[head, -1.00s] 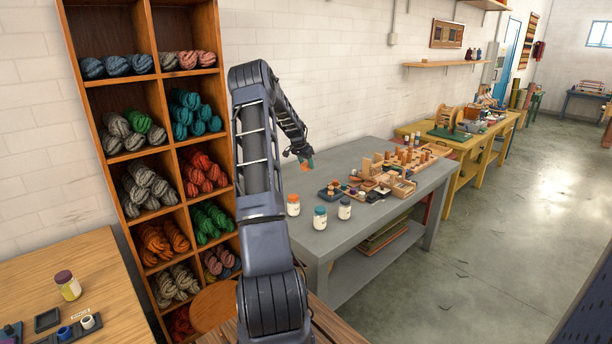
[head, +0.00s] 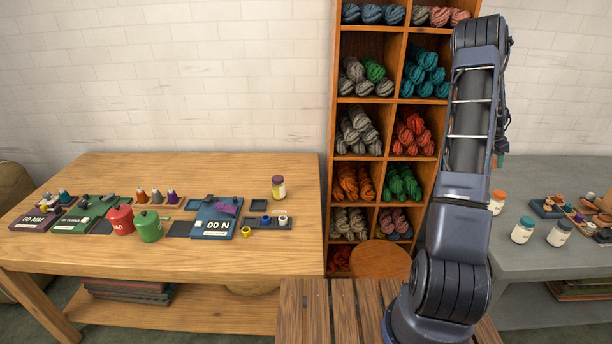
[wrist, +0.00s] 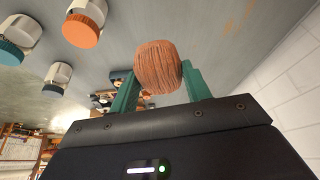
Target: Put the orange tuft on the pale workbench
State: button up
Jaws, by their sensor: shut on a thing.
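The orange tuft (wrist: 158,62), a small bundle of orange-brown strands, sits between the green fingers of my gripper (wrist: 159,82) in the wrist view. The gripper is shut on it, and grey bench surface shows behind. The pale workbench (head: 290,170) is the light wooden table on the left in the head view. In the head view my arm largely hides the gripper, at the grey bench's side, well to the right of the pale workbench.
A round stool (head: 380,261) stands before the shelf.

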jog(key=w+a+f, duration=0.2)
jog(key=a+f, duration=0.1)
jog(key=a, duration=1.2)
notch_tip(320, 180, up, 7)
jog(key=n+t+y, duration=0.4)
jog(key=n, duration=1.2)
send_over(255, 185)
jog(key=s, duration=0.1)
jog(key=f, duration=1.9)
jog(key=shift+s+f, duration=0.2)
jog(key=shift+f, duration=0.2)
jog(key=o, duration=0.6)
jog(key=shift+f, duration=0.1)
jog(key=o, duration=0.3)
